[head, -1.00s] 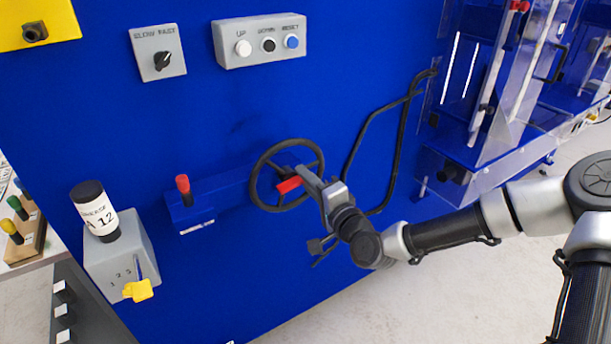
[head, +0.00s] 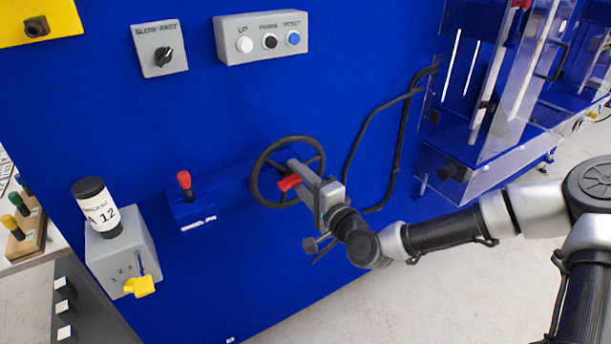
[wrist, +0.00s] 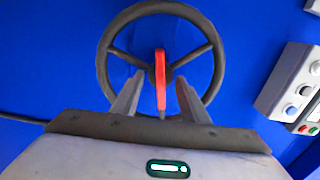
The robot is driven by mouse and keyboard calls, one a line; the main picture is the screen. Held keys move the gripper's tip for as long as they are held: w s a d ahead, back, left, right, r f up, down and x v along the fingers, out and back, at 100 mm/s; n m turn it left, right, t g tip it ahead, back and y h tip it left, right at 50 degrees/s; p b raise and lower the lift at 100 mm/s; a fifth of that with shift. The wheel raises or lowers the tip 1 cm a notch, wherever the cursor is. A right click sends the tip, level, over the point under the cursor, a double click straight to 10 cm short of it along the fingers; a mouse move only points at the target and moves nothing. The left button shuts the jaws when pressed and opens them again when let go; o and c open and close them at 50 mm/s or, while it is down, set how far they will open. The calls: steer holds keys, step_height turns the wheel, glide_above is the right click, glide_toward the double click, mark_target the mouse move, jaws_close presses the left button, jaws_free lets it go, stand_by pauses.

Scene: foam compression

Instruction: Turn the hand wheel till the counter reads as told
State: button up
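The black hand wheel (head: 258,170) is mounted on the blue wall, with spokes and a red handle (head: 289,182) near its middle. In the wrist view the wheel (wrist: 104,60) fills the upper middle, and the red handle (wrist: 160,78) stands upright in front of the hub. My gripper (head: 296,172) is in front of the wheel. In the wrist view my gripper's fingers (wrist: 159,92) are apart, one on each side of the red handle, with gaps between. Whether the tips reach past the handle I cannot tell. I see no readable counter.
A red-knobbed lever (head: 184,180) stands left of the wheel. A button box (head: 262,56) and a slow/fast switch (head: 160,66) are above. A grey box with a yellow lever (head: 140,286) is lower left. A black bent rail (head: 352,155) runs close right of the wheel.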

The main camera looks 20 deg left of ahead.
steer(key=shift+w+d, duration=0.25)
steer(key=shift+w, duration=0.05)
steer(key=shift+s+d, duration=0.15)
steer(key=shift+d, duration=0.25)
steer(key=p+v, duration=0.7)
steer(key=v, duration=0.9)
steer(key=shift+s, duration=0.45)
